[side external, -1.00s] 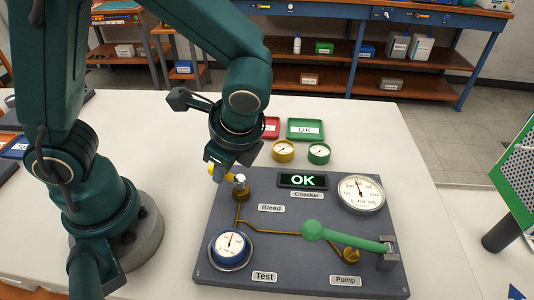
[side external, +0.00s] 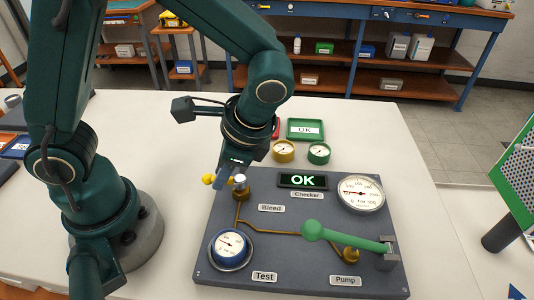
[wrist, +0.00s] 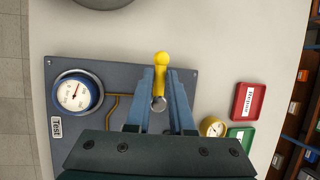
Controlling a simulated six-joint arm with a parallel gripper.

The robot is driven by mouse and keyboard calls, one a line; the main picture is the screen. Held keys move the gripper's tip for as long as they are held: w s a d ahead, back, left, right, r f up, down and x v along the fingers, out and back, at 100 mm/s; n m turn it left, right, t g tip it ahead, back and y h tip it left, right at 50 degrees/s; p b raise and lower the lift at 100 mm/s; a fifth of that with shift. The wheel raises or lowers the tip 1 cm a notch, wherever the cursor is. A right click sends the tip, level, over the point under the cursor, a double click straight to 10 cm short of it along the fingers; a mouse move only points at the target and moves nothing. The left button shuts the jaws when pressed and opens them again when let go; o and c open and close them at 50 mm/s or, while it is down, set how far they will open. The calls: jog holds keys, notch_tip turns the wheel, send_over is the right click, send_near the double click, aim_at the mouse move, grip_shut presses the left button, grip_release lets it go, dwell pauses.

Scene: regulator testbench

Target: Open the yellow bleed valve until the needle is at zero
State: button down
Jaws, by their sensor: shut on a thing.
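The yellow bleed valve handle (side external: 208,179) is at the left edge of the testbench panel (side external: 285,262), by a metal valve stem (side external: 240,182). My gripper (side external: 226,180) is shut on the handle. In the wrist view, the handle (wrist: 161,60) lies between my two blue fingers (wrist: 161,78), its round end sticking out past them. The large white gauge (side external: 361,194) has its needle pointing left. The blue-rimmed Test gauge (side external: 230,246) has its needle pointing to the left, too; its figures are too small to read. The checker display (side external: 303,181) shows OK in green.
A green pump lever (side external: 345,237) lies across the panel's right side. A yellow gauge (side external: 283,151) and a green gauge (side external: 319,153) stand behind the panel, near a green OK tray (side external: 291,128) and a red tray (wrist: 249,101).

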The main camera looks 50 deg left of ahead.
jog(key=shift+d, duration=0.1)
jog(key=c, duration=0.8)
grip_release()
jog(key=shift+v, duration=2.55)
